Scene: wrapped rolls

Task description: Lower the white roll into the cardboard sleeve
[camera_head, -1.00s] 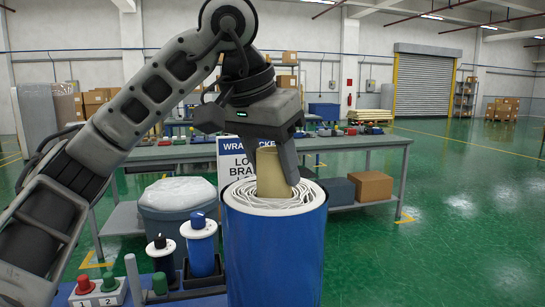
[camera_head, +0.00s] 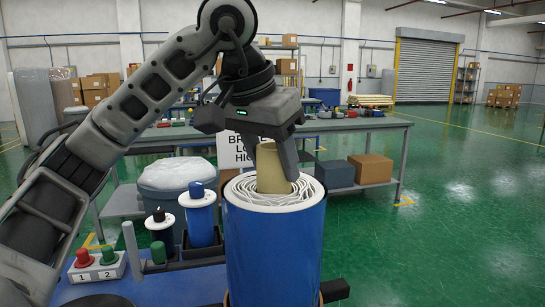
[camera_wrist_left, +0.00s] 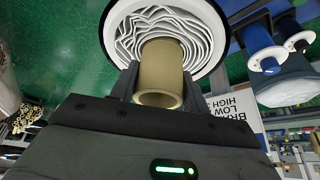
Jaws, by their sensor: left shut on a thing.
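The roll (camera_head: 275,245) is a large upright cylinder with a blue side, a white rim and wavy white layers inside. A tan core tube (camera_head: 271,172) stands up from its middle. My left gripper (camera_head: 285,170) is shut on this tube, one finger showing beside it. The left wrist view shows the tube (camera_wrist_left: 160,75) at the fingers and the white layers (camera_wrist_left: 205,45) around it. A small brown edge (camera_head: 228,299) at the bottom beside the roll may be the cardboard sleeve; the rest of it is hidden. My right gripper is not in view.
Close left of the roll stand a blue spool (camera_head: 199,225), a black-topped spool (camera_head: 160,230) and a button box (camera_head: 97,265). A grey bin (camera_head: 175,190) is behind them. A workbench (camera_head: 350,125) with boxes below stands farther back. Green floor is open at right.

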